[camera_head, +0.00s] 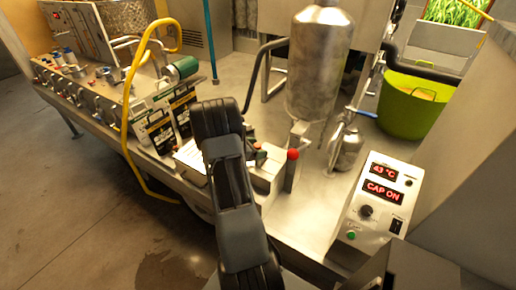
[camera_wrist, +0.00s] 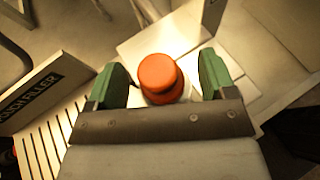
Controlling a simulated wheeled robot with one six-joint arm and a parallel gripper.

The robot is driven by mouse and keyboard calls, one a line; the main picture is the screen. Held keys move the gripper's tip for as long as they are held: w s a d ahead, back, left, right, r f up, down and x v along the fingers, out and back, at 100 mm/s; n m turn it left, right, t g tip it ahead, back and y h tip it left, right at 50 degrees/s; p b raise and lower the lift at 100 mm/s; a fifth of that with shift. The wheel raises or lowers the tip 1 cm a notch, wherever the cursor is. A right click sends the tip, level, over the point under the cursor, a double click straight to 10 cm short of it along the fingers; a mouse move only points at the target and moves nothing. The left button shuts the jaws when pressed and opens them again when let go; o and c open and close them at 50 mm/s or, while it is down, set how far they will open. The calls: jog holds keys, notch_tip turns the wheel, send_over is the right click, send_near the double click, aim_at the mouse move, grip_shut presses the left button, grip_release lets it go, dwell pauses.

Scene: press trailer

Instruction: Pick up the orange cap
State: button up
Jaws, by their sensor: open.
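The orange cap (camera_wrist: 158,72) shows in the wrist view as a round, stepped piece on top of something pale. My gripper (camera_wrist: 162,62) has two green fingers, spread wide, one on each side of the cap. There appears to be a gap between each finger and the cap, and nothing is held. In the head view my dark arm reaches in from the bottom and hides most of the gripper (camera_head: 257,156).
A red ball knob (camera_head: 293,154) on a post stands right of my gripper. A steel tank (camera_head: 319,65) rises behind it. A control box (camera_head: 375,205) reads "43 °C" and "CAP ON". A yellow hose (camera_head: 128,105) and boxes (camera_head: 160,130) stand left. A green tub (camera_head: 405,115) stands back right.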

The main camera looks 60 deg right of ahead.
jog(key=shift+s+d+f, duration=0.1)
jog(key=shift+d, duration=0.1)
jog(key=shift+c, duration=0.2)
jog(key=c, duration=1)
